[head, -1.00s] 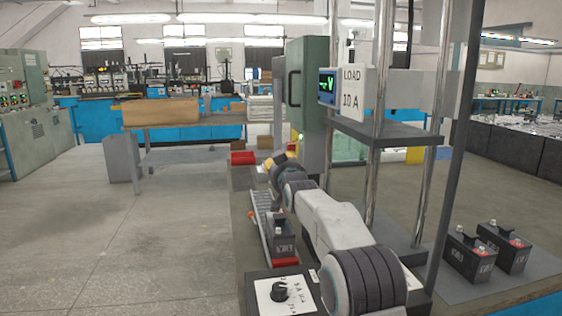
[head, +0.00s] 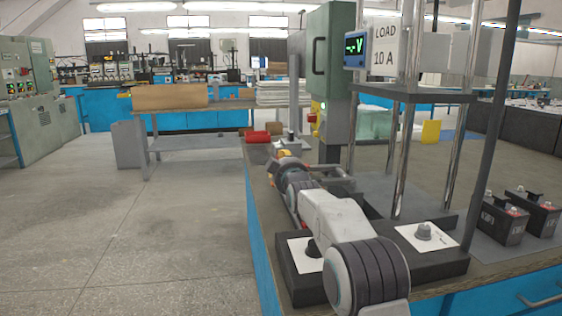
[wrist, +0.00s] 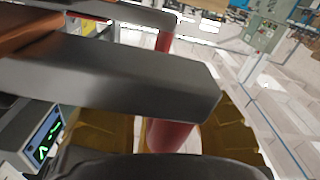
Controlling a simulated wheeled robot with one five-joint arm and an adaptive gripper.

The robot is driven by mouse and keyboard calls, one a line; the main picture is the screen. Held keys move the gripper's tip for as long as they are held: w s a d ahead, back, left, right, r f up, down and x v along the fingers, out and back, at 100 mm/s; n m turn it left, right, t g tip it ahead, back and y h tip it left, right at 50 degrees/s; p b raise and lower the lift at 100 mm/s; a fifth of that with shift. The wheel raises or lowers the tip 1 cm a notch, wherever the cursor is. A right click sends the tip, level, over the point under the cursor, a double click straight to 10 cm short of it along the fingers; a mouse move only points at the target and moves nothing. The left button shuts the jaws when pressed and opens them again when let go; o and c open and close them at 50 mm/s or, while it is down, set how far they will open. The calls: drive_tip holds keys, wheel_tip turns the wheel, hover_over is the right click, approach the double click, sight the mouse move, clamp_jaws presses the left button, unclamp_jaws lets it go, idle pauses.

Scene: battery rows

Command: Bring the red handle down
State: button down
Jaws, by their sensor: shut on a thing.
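A red cylinder, seemingly the red handle (wrist: 170,136), shows in the wrist view between the two yellowish fingers of my gripper (wrist: 172,118). The gripper is shut on it. A dark bar (wrist: 110,85) crosses in front and hides part of the handle and fingers. In the head view my gripper (head: 284,157) is beyond my white arm, low over the bench; the handle in it cannot be made out there.
The bench (head: 258,225) carries a stand with metal posts, a LOAD 10 A sign (head: 384,50) and a meter (head: 355,45). Two dark batteries (head: 503,222) stand at right. A green cabinet (head: 330,80) rises behind. A red object (head: 257,137) lies at the bench's far end. Floor at left is clear.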

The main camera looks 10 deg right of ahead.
drive_tip(key=shift+a+f, duration=0.1)
drive_tip(key=shift+f, duration=0.3)
drive_tip(key=c, duration=1.2)
unclamp_jaws()
drive_tip(key=s, duration=1.2)
drive_tip(key=shift+r, duration=0.1)
